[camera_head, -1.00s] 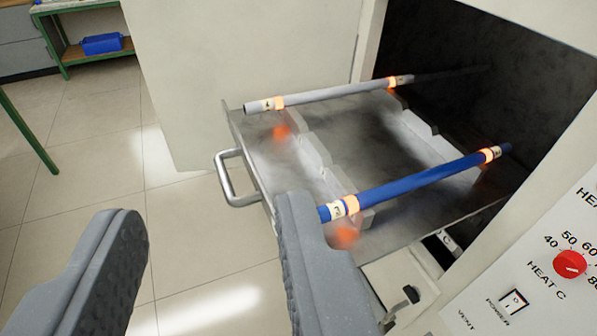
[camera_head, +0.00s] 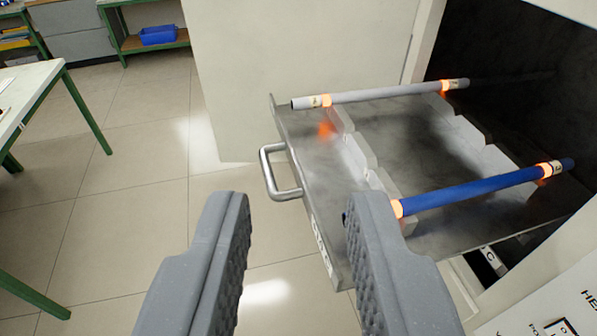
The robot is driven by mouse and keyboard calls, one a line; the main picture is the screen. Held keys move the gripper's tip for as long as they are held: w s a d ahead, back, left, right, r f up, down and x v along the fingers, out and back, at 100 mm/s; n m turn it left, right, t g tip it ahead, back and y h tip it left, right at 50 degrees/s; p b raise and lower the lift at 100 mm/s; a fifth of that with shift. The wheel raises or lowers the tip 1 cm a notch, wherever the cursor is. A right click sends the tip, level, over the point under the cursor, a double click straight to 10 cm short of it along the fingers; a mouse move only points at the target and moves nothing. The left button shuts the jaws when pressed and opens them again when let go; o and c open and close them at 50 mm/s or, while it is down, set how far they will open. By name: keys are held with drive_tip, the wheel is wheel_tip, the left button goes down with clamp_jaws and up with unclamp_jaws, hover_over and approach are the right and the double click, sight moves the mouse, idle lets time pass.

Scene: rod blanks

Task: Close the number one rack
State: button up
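The metal rack (camera_head: 407,130) is pulled out of the dark oven chamber (camera_head: 505,70) at the right. Its front carries a bar handle (camera_head: 270,178) on the left side and a label that I cannot read fully. A grey rod (camera_head: 385,95) and a blue rod (camera_head: 470,190) lie across the notched supports on it, with orange glowing bands. My gripper (camera_head: 297,205) is open and empty, its fingers wide apart at the bottom middle. The right finger overlaps the rack's front corner and the near end of the blue rod in the picture. The handle shows just above the gap between the fingers.
The open oven door (camera_head: 300,75) stands behind the rack. A control panel (camera_head: 555,300) is at the lower right. Green-legged tables (camera_head: 50,85) stand at the left, and a blue bin (camera_head: 158,35) sits on a shelf behind. The tiled floor between is clear.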

drive_tip(key=shift+w+a+p, duration=0.1)
drive_tip(key=shift+w+p, duration=0.2)
clamp_jaws()
drive_tip(key=w+a+f+g+h+p, duration=0.2)
drive_tip(key=w+a+f+g+p, duration=0.25)
drive_tip(key=w+f+p, duration=0.55)
drive_tip(key=w+a+f+n+g+h+p, duration=0.1)
drive_tip(key=w+f+g+p, duration=0.1)
drive_tip(key=f+p, duration=0.3)
drive_tip(key=w+a+f+n+g+h+p, duration=0.1)
drive_tip(key=w+a+f+g+p, duration=0.15)
drive_tip(key=f+p, duration=0.25)
drive_tip(key=w+d+f+p, duration=0.2)
drive_tip(key=w+d+f, duration=0.3)
drive_tip(key=d+f, duration=0.3)
drive_tip(key=shift+f, duration=0.2)
